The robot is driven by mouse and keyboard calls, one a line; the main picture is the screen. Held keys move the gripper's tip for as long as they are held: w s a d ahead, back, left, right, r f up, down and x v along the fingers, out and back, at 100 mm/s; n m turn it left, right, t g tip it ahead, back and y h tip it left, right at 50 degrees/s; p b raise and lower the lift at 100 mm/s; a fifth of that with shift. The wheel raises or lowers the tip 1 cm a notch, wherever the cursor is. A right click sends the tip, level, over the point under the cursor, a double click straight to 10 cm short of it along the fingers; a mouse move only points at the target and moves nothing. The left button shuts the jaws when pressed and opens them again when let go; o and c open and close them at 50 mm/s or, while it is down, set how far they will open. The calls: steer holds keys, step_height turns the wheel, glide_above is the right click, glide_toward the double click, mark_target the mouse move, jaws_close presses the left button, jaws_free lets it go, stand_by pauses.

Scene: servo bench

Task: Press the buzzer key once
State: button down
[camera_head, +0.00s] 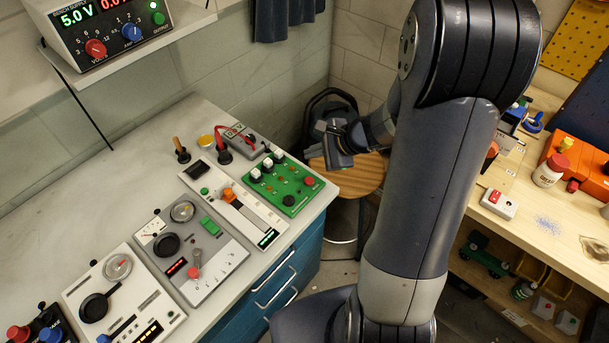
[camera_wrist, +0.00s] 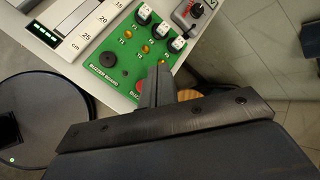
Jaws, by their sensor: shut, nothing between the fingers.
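The green buzzer board (camera_head: 268,192) lies at the right end of the grey bench, and it also fills the upper middle of the wrist view (camera_wrist: 122,42). It carries a black round buzzer (camera_head: 289,200), also seen in the wrist view (camera_wrist: 108,59). The red buzzer key (camera_head: 309,181) is near the board's right edge. In the wrist view the key (camera_wrist: 139,87) is partly hidden behind my fingers. My gripper (camera_wrist: 161,68) is shut and empty, its fingers beside the key in that view. In the head view my gripper (camera_head: 338,158) is right of the board; contact cannot be told.
White-capped switches (camera_head: 268,163) stand along the board's back. A slider panel (camera_head: 235,205) adjoins it on the left. A red-leaded meter (camera_head: 236,141) sits behind. A round wooden stool (camera_head: 362,172) stands beyond the bench end. A second bench (camera_head: 545,220) is at right.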

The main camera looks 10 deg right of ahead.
steer(key=shift+w+d+f+m, duration=0.3)
steer(key=shift+w+f+m, duration=0.1)
steer(key=shift+w, duration=0.15)
steer(key=b, duration=0.6)
glide_above(313, 181)
step_height(313, 181, down, 8)
steer(key=shift+r, duration=0.15)
steer(key=shift+f+b, duration=0.55)
steer(key=shift+b, duration=0.05)
steer(key=shift+f, duration=0.1)
stand_by(1.2)
steer(key=shift+f+b, duration=0.3)
steer(key=shift+b, duration=0.25)
